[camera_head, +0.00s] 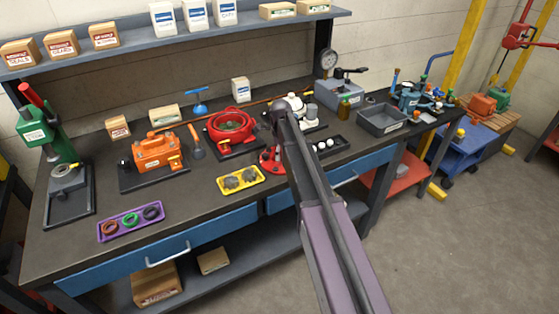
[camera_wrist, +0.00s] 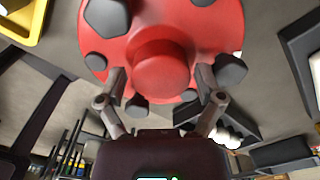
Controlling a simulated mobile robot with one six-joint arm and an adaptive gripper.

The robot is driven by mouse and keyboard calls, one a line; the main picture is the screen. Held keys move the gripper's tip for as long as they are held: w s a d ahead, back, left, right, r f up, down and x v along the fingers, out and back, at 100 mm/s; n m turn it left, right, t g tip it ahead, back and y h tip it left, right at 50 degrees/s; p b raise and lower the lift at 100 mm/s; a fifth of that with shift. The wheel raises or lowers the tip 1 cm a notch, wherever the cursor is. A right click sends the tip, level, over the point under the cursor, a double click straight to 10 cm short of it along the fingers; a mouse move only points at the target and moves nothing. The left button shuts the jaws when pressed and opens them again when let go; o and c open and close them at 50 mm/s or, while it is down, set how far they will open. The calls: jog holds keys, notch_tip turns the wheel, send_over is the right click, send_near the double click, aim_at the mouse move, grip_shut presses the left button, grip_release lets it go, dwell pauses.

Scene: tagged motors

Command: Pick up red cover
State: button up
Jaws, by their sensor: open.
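The red cover (camera_wrist: 205,30) fills the upper middle of the wrist view. It is a round red disc with a raised round boss (camera_wrist: 160,65) at its centre and dark grey lobes around its rim. My gripper (camera_wrist: 161,80) is open, with one finger on each side of the boss. I cannot tell whether the fingers touch it. In the head view the cover (camera_head: 268,163) is a small red piece on the workbench, partly hidden by my arm.
On the workbench (camera_head: 200,215), a yellow tray (camera_head: 258,182) with grey parts lies just left of the cover. A red round housing (camera_head: 229,124) stands behind it to the left. A black tray with white balls (camera_head: 333,145) lies to the right. An orange motor (camera_head: 155,152) stands further left.

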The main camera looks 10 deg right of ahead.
jog(key=c, duration=1.1)
jog(key=shift+r+p, duration=0.2)
jog(key=shift+p, duration=0.1)
jog(key=shift+r+p, duration=1.6)
jog(key=shift+r, duration=0.05)
jog(key=s, duration=0.5)
jog(key=s+d+r, duration=0.1)
jog(key=s, duration=0.4)
jog(key=s+p, duration=0.1)
jog(key=s, duration=0.4)
jog(key=shift+s+d+r, duration=0.15)
jog(key=shift+s+d, duration=0.2)
jog(key=shift+s, duration=0.05)
